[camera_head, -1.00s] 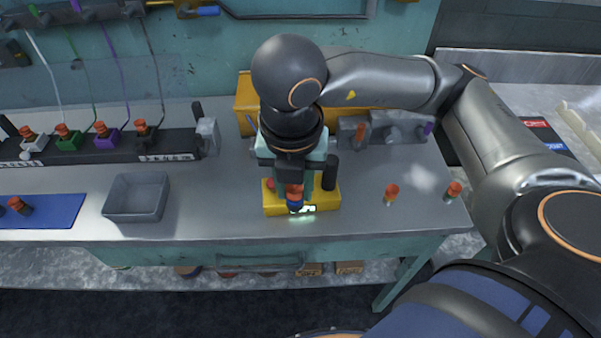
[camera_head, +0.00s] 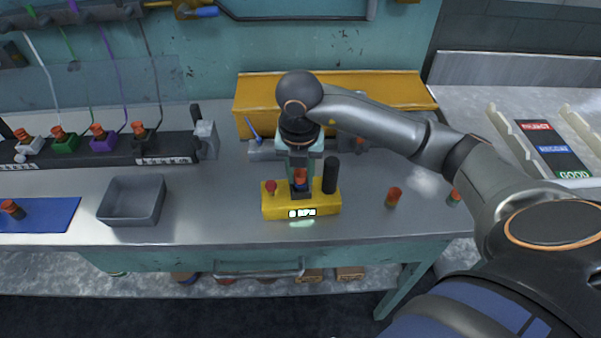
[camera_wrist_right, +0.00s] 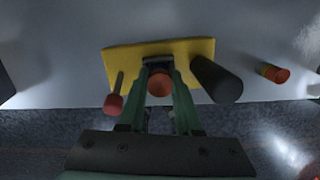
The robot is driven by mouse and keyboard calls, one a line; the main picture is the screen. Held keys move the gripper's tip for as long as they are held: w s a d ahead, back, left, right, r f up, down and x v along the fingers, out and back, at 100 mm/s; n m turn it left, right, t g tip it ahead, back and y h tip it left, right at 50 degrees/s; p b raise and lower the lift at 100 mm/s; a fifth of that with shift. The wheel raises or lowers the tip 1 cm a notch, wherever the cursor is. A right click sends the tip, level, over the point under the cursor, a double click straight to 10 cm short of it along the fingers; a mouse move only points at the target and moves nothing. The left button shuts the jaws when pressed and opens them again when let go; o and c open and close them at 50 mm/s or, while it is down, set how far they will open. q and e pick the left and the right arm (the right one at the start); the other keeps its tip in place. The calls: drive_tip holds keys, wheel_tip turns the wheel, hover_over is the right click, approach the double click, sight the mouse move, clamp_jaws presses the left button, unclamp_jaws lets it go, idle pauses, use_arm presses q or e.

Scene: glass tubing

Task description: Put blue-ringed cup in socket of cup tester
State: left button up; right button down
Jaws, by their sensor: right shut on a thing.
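The cup tester (camera_head: 270,204) is a yellow box with a lit display, a red knob at its left and a black post at its right. My right gripper (camera_head: 300,170) points down over its middle, its green fingers shut on the blue-ringed cup (camera_head: 300,181). The cup has an orange-red top and stands upright at the dark socket (camera_head: 301,193). I cannot tell how deep it sits. In the right wrist view the cup's top (camera_wrist_right: 160,84) shows between the fingers (camera_wrist_right: 163,95), over the tester (camera_wrist_right: 120,62). My left gripper is not in view.
Orange-topped cups (camera_head: 393,198) (camera_head: 454,198) stand right of the tester. A grey bin (camera_head: 132,216) and a blue mat (camera_head: 50,218) lie to the left. A rack with several capped cups stands behind them. A yellow box (camera_head: 345,90) is at the back. A labelled sorting tray (camera_head: 555,148) is far right.

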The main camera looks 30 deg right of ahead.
sight(300, 178)
drive_tip(key=shift+f, duration=0.25)
drive_tip(key=shift+f, duration=0.2)
drive_tip(key=c, duration=0.6)
unclamp_jaws()
drive_tip(key=shift+r, duration=0.2)
drive_tip(key=shift+r, duration=0.25)
drive_tip(key=r, duration=0.3)
drive_tip(key=r+p, duration=0.1)
drive_tip(key=r, duration=0.3)
drive_tip(key=s+r, duration=0.1)
drive_tip(key=r, duration=0.2)
drive_tip(key=shift+a+r, duration=0.15)
drive_tip(key=shift+a, duration=0.25)
drive_tip(key=shift+s+r+p, duration=0.1)
drive_tip(key=shift+r+p, duration=0.2)
drive_tip(key=shift+r, duration=0.3)
